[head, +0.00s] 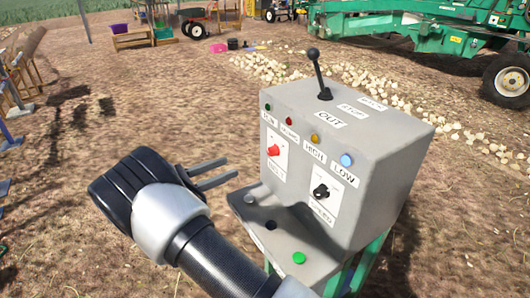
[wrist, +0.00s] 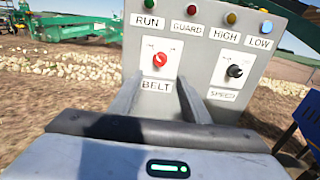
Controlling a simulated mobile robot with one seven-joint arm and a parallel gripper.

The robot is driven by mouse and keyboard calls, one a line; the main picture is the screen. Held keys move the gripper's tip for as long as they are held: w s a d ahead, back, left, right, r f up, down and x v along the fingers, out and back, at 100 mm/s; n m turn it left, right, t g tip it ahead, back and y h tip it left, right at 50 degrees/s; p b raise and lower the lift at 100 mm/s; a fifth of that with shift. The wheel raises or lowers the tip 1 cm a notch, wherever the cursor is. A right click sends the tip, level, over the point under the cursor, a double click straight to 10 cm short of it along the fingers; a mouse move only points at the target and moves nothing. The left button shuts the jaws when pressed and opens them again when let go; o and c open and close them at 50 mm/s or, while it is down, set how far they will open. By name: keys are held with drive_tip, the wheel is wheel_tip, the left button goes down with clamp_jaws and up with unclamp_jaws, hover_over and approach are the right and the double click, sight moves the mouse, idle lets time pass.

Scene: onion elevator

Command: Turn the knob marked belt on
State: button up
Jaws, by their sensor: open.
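The red belt knob (head: 273,150) sits on a white plate on the front of a grey control box (head: 392,165). In the wrist view the red knob (wrist: 160,60) shows above the label BELT, its marker pointing toward the upper left. My gripper (head: 231,167) is open and empty, left of the box and apart from the knob, with its two fingers pointing toward the panel. In the wrist view my gripper's fingertips (wrist: 160,88) lie below the knob, one to each side. Nothing covers the knob.
A black speed knob (head: 321,191) is right of the belt knob. Indicator lights line the panel above, and a black lever (head: 318,75) rises from the top. A lower ledge holds a green button (head: 299,258). Onions (head: 370,95) lie on the ground behind.

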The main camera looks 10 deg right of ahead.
sight(269, 152)
drive_tip(key=p+x, duration=0.1)
drive_tip(key=x, duration=1.4)
drive_tip(key=shift+d, duration=0.3)
drive_tip(key=c, duration=1)
